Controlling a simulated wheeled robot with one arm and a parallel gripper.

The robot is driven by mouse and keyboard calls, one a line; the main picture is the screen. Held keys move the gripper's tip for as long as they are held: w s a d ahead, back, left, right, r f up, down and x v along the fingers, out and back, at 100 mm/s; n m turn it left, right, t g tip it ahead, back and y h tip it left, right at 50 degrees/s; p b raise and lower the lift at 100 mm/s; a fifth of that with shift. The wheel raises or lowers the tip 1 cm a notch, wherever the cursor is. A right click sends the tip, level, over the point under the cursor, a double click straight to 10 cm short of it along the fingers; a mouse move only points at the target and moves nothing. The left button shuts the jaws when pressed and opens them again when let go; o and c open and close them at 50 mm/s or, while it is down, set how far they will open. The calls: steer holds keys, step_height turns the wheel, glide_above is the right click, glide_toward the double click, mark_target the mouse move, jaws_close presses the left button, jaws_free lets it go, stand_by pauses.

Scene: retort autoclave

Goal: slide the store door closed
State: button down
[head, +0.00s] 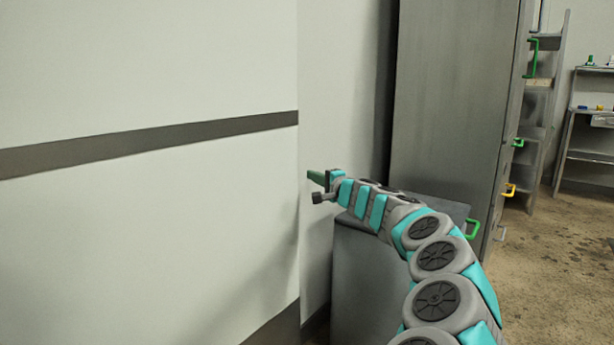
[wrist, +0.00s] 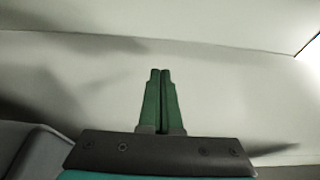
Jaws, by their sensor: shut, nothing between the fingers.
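A large pale panel (head: 150,215) with a dark horizontal band fills the left of the head view and ends at a vertical edge. It may be the store door or a wall; I cannot tell which, and no handle shows on it. My gripper (head: 312,175) is just right of that edge, its green fingers pointing left. In the wrist view my gripper (wrist: 160,73) has its two fingers together with nothing between them. A pale surface (wrist: 225,95) lies beyond the fingertips; I cannot tell whether they touch it.
A tall grey cabinet (head: 450,95) stands right of my gripper, with a low grey box (head: 355,270) below my arm. Coloured handles, including a green one (head: 472,229), show near the cabinet. Shelving (head: 585,115) stands at the far right. The floor (head: 555,260) at right is clear.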

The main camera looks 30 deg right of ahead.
steer(key=s, duration=0.9)
steer(key=shift+d, duration=0.25)
